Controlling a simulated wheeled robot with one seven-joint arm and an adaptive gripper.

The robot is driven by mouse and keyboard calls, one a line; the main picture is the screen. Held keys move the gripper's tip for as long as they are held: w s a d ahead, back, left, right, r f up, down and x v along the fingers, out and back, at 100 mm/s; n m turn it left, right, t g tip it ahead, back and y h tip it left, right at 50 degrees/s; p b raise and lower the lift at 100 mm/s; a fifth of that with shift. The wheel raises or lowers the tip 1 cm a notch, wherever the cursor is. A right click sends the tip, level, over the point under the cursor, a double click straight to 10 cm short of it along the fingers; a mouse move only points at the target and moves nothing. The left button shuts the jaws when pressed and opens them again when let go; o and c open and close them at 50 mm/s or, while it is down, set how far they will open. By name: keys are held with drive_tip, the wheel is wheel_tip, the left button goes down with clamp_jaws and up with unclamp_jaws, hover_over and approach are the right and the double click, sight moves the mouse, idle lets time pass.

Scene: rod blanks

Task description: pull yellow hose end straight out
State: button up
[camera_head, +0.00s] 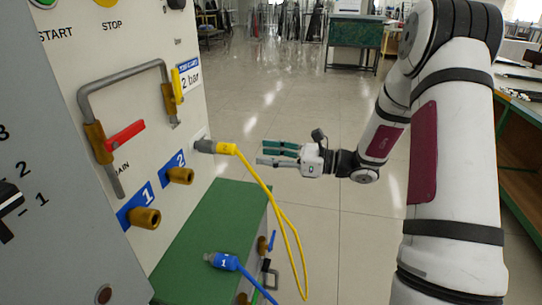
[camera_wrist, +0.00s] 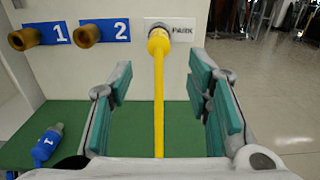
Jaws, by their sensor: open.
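The yellow hose end (camera_head: 226,149) is plugged into a grey fitting on the cream panel, to the right of the port marked 2. In the wrist view the yellow hose end (camera_wrist: 159,42) sits at the fitting beside a PARK label (camera_wrist: 183,31), and its hose runs down toward my wrist. My gripper (camera_head: 268,153) is open, a short way to the right of the hose end. In the wrist view my open gripper (camera_wrist: 158,85) has its green-padded fingers on either side of the yellow hose, with gaps on both sides and the hose end further ahead.
Brass ports 1 (camera_head: 145,217) and 2 (camera_head: 181,175) are empty on the panel. A blue hose end (camera_head: 222,261) lies on the green surface (camera_head: 190,225) below. A red-handled valve (camera_head: 125,134) and bent grey pipe are on the panel. Open floor lies behind my gripper.

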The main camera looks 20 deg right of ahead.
sight(236, 150)
drive_tip(key=shift+b+x, duration=1)
drive_tip(key=shift+x, duration=4.6)
clamp_jaws()
drive_tip(key=shift+p+v, duration=0.9)
drive_tip(key=shift+v, duration=1.7)
drive_tip(key=shift+p+v, duration=0.8)
drive_tip(key=shift+v, duration=2.15)
